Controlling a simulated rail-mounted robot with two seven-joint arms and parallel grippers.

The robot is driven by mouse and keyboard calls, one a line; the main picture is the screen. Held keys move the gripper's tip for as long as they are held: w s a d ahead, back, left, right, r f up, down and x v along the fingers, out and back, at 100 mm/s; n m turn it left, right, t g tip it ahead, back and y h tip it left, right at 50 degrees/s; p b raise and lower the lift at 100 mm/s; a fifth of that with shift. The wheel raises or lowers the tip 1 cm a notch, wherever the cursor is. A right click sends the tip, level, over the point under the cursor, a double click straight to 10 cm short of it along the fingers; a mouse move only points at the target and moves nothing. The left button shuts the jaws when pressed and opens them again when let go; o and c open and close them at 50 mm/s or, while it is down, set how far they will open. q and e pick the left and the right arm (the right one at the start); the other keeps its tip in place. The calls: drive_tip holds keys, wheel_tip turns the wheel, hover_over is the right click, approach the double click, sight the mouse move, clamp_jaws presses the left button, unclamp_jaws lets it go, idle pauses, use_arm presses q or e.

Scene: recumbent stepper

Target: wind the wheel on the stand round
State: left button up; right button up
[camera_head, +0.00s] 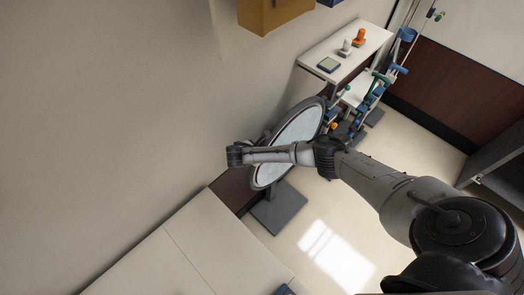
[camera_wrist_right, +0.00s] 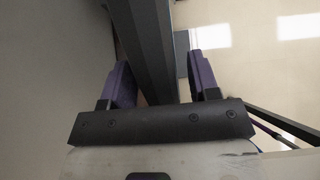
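The wheel (camera_head: 300,130) is a large pale disc with a dark grey rim, tilted on a stand with a flat grey base (camera_head: 279,207). My right arm crosses in front of it, its dark end (camera_head: 236,155) close to the wheel's left side. In the right wrist view, my right gripper (camera_wrist_right: 161,60) has its two purple fingers apart. A long dark grey bar (camera_wrist_right: 152,35), apparently the wheel's rim, runs between them. It is close to the left finger, with a narrow gap at the right one. My left gripper is out of view.
A beige wall (camera_head: 120,100) is close on the left. A yellow cabinet (camera_head: 270,12) hangs above. Floor is clear at right.

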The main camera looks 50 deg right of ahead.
drive_tip(key=v, duration=1.4)
idle(0.4)
